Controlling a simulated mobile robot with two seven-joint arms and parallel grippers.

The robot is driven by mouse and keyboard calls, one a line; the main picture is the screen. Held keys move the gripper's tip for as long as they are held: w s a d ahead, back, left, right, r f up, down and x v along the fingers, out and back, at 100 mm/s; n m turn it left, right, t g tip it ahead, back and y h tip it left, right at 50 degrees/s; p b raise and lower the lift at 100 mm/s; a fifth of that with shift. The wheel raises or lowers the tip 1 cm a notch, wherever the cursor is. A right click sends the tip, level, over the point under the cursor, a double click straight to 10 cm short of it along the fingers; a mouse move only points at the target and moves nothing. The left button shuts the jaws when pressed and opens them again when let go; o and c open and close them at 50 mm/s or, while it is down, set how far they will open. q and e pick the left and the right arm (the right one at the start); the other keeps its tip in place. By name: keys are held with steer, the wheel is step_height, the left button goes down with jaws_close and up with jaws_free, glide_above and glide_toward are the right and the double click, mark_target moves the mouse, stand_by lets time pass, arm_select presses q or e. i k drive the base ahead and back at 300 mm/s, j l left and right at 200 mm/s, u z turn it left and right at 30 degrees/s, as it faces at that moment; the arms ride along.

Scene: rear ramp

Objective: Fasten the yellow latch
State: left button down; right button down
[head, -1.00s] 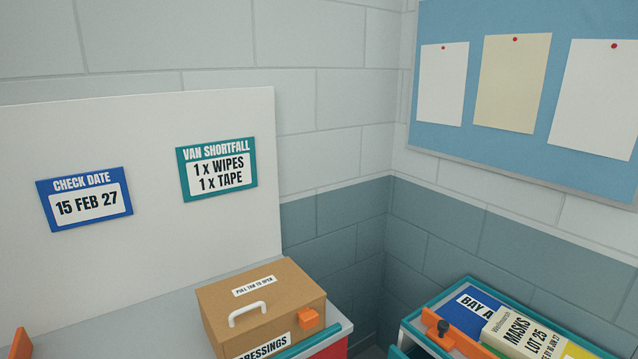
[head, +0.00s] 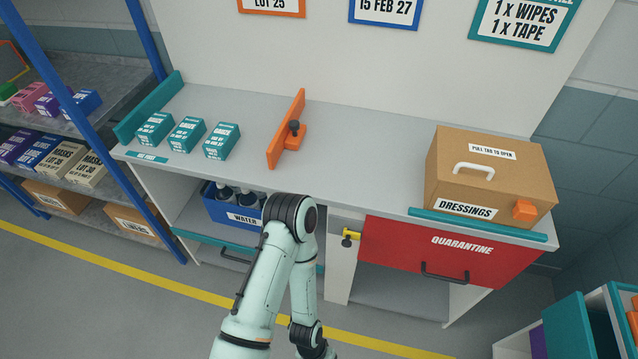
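The yellow latch (head: 351,234) is a small piece with a dark knob, on the pale upright panel of the bench just left of the red quarantine drawer front (head: 432,252). Its bar lies roughly level, and I cannot tell whether it overlaps the red front. The drawer front has a dark handle (head: 444,273). One of my arms is folded in front of the bench, left of and below the latch. Its gripper is not clearly visible at the bottom of the view. My other gripper is out of view.
A cardboard dressings box (head: 490,175) stands on the bench top (head: 350,170) at the right. Several teal boxes (head: 187,134) and an orange divider (head: 286,130) stand at the left. A blue water crate (head: 231,212) sits below. A shelf rack is far left; a teal cart (head: 570,325) is lower right.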

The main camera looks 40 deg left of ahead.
mark_target(348, 234)
steer(key=l+u, duration=0.1)
steer(key=u, duration=0.35)
steer(key=k+l+u, duration=0.1)
steer(key=u, duration=0.8)
steer(key=k+l, duration=0.2)
steer(key=k, duration=0.15)
